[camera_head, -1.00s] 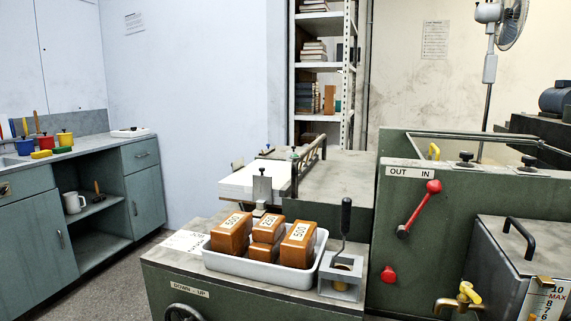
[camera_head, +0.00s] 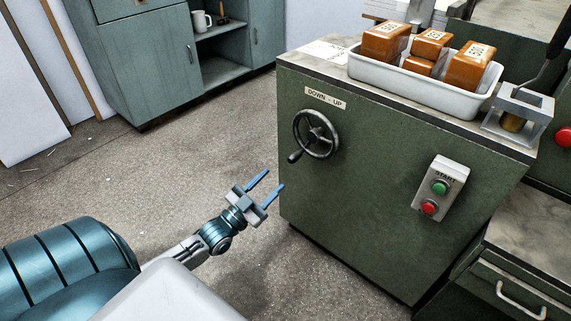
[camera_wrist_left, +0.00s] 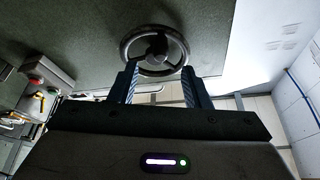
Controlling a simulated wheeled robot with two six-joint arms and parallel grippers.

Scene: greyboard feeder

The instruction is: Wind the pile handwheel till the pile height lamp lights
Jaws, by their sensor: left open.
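The pile handwheel (camera_head: 316,134) is a dark spoked wheel with a crank knob at its lower left, on the green machine's front panel. A DOWN - UP label (camera_head: 325,98) sits above it. My left gripper (camera_head: 269,180) is open and empty, to the left of and below the handwheel, apart from it. In the left wrist view the handwheel (camera_wrist_left: 154,50) shows beyond the open fingers (camera_wrist_left: 162,82). I cannot make out a pile height lamp. My right gripper is not in view.
A START box (camera_head: 441,188) with green and red buttons is on the same panel, right of the wheel. A white tray (camera_head: 420,86) with brown blocks stands on top. Drawers (camera_head: 515,285) jut out at lower right. The floor (camera_head: 190,150) left of the machine is clear.

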